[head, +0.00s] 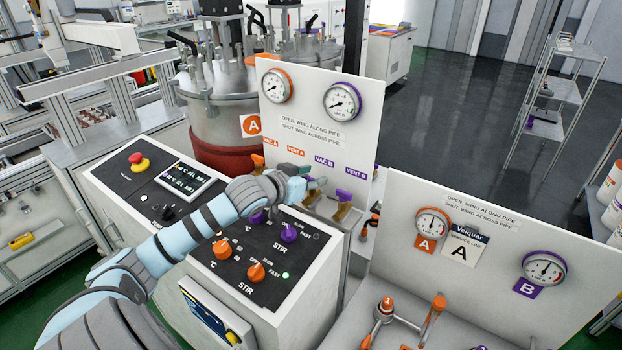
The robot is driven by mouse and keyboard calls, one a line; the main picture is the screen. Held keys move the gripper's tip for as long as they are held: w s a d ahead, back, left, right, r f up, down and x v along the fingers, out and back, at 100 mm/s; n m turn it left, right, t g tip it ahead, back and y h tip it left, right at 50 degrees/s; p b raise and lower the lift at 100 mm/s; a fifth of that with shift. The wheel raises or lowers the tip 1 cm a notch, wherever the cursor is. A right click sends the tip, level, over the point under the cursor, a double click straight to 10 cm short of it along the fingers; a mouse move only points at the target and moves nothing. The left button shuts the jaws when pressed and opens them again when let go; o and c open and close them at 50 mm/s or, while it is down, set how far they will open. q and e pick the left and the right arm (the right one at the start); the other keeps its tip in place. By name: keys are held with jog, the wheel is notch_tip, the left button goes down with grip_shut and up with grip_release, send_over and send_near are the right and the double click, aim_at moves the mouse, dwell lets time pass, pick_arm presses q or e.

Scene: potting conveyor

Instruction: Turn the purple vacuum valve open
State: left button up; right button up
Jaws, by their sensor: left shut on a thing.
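The purple vacuum valve (321,181) sits under the VAC B label (324,161) on the white upright panel. My left gripper (313,186) reaches it from the left and is shut on its wing. The fingers hide most of the wing, so I cannot tell whether it lies along or across the pipe. The purple VENT B valve (344,195) stands just to the right on a brass body. My right gripper is not in view.
Orange-marked valves (257,160) stand to the left on the same panel. Below my left arm is a control box with orange knobs (222,249) and a purple knob (289,232). A second gauge panel (490,235) stands at the right.

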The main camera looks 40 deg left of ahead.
pick_arm(q)
jog(key=shift+f+m+h, duration=0.1)
jog(key=shift+m+h, duration=0.2)
jog(key=shift+f+m+h+b, duration=0.1)
jog(key=shift+m+h+b, duration=0.4)
jog(key=shift+h+b, duration=0.15)
jog(key=m+h+b, duration=0.2)
jog(key=b, duration=0.1)
jog(key=m+g+h+b, duration=0.1)
jog(key=m+h+b, duration=0.1)
jog(key=b, duration=0.1)
jog(key=shift+w+a+f+h, duration=0.1)
jog(key=shift+w+f+h, duration=0.05)
jog(key=shift+f+h, duration=0.1)
jog(key=shift+r+m+h+b, duration=0.2)
jog(key=shift+m+h+b, duration=0.3)
jog(key=shift+h, duration=0.1)
jog(key=m+g+h, duration=0.2)
jog(key=shift+w+r+m+h, duration=0.1)
jog(key=shift+r+m+h, duration=0.1)
jog(key=shift+m+h, duration=0.1)
jog(key=shift+f+m+g+h+b, duration=0.15)
jog(key=shift+m+g+h+b, duration=0.55)
jog(key=shift+m+g+h, duration=0.4)
jog(key=shift+m+g, duration=0.3)
